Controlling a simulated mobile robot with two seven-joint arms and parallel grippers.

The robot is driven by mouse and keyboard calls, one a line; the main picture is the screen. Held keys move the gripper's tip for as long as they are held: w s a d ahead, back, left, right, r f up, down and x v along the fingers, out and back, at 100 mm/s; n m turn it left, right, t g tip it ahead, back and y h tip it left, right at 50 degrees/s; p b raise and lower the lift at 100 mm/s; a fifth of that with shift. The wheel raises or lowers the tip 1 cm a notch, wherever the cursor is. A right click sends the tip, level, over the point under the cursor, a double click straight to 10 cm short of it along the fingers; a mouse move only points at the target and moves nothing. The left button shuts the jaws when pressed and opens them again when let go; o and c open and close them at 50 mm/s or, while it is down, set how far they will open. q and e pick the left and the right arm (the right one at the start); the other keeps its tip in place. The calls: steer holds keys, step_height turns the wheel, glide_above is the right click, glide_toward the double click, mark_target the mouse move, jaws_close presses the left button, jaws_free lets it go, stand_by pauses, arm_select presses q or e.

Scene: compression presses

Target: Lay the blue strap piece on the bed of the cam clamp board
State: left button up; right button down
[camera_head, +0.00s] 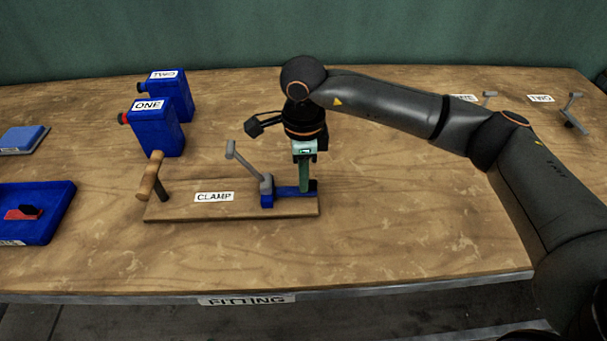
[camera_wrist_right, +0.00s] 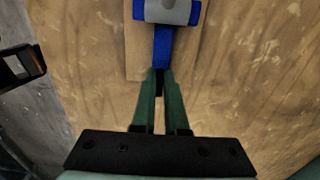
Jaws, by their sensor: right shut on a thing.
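The cam clamp board (camera_head: 165,212) is a wooden board labelled CLAMP, with a wooden T-handle at its left end. A grey cam lever (camera_head: 240,161) on a blue base (camera_head: 267,201) stands toward its right end. The blue strap piece (camera_head: 286,191) runs from the clamp to the board's right end, low over the wood; I cannot tell if it touches the bed. My right gripper (camera_head: 304,189) points down there, shut on the strap. In the wrist view the strap (camera_wrist_right: 162,46) runs from between the green fingertips (camera_wrist_right: 160,80) to the grey cam (camera_wrist_right: 168,11). My left gripper is not in view.
Blue containers ONE (camera_head: 155,132) and TWO (camera_head: 172,92) stand behind the board. A blue tray (camera_head: 58,210) with a red and black item lies at left, below a blue block (camera_head: 22,138). More levers (camera_head: 574,113) stand at far right. The table right of the board is clear.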

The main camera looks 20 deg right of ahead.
stand_by(0.3)
steer(key=c, duration=1.2)
jaws_free()
steer(key=o, duration=0.3)
steer(key=shift+o, duration=0.2)
